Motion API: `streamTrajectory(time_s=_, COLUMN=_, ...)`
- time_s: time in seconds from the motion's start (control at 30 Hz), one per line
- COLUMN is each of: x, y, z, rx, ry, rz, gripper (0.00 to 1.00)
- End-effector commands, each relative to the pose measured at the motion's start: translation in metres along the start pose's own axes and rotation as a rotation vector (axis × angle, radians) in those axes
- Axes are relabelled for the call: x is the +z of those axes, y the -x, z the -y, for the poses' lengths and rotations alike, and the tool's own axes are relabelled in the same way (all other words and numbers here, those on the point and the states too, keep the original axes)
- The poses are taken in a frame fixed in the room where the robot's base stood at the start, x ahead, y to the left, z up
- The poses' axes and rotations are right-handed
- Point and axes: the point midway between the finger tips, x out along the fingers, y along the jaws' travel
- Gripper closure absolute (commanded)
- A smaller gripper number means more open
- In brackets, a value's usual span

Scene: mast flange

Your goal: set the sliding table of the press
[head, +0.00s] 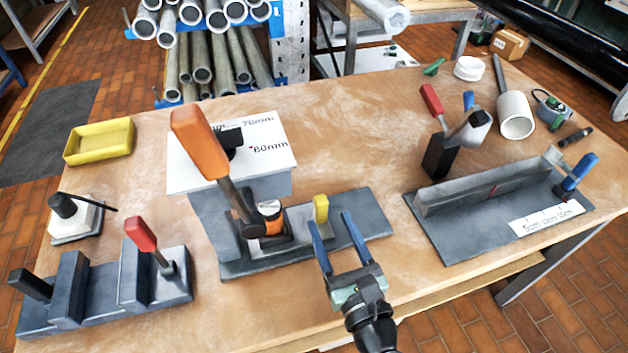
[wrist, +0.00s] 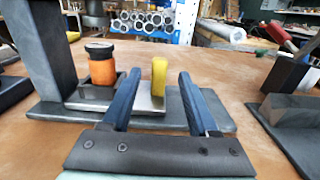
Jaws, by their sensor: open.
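The press (head: 215,225) stands at the middle of the bench, with an orange lever handle (head: 195,140) raised on it. Its sliding table (head: 300,220) is a light metal plate on the dark base (head: 365,213); it also shows in the wrist view (wrist: 150,103). A yellow upright grip (head: 321,206) stands on the plate's right part. An orange cylinder with a dark collar (wrist: 102,70) sits to its left, under the press head. My gripper (head: 333,220) is open and empty, with blue fingers. In the wrist view the yellow grip (wrist: 159,75) appears between the fingertips; whether they reach around it is unclear.
A fixture with a red handle (head: 140,233) stands at the front left. A dark stop plate with a white scale (head: 545,218) lies at the right, by a red-handled clamp (head: 431,100). A yellow tray (head: 100,140) is at the back left. Bench around the gripper's right is clear.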

Motion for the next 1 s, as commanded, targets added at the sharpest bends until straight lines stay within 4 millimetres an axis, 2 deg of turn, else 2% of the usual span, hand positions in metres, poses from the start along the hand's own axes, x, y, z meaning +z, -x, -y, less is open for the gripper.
streamTrajectory(time_s=0.03, x=0.002, y=-0.012, z=-0.001, rx=0.003, ry=-0.001, rz=0.004, gripper=0.4)
streamTrajectory(time_s=0.2, x=0.003, y=-0.046, z=-0.001, rx=0.002, ry=0.0, rz=0.004, gripper=0.4)
streamTrajectory(time_s=0.5, x=0.001, y=-0.086, z=0.0, rx=0.0, ry=0.002, rz=0.001, gripper=0.4)
streamTrajectory(time_s=0.67, x=0.001, y=-0.094, z=0.0, rx=0.0, ry=0.002, rz=0.001, gripper=0.4)
streamTrajectory(time_s=0.93, x=0.001, y=-0.095, z=0.0, rx=0.0, ry=0.002, rz=0.0, gripper=0.4)
streamTrajectory(time_s=0.97, x=0.001, y=-0.095, z=0.0, rx=0.0, ry=0.002, rz=0.0, gripper=0.42)
streamTrajectory(time_s=1.0, x=0.001, y=-0.095, z=0.0, rx=0.0, ry=0.002, rz=0.0, gripper=0.49)
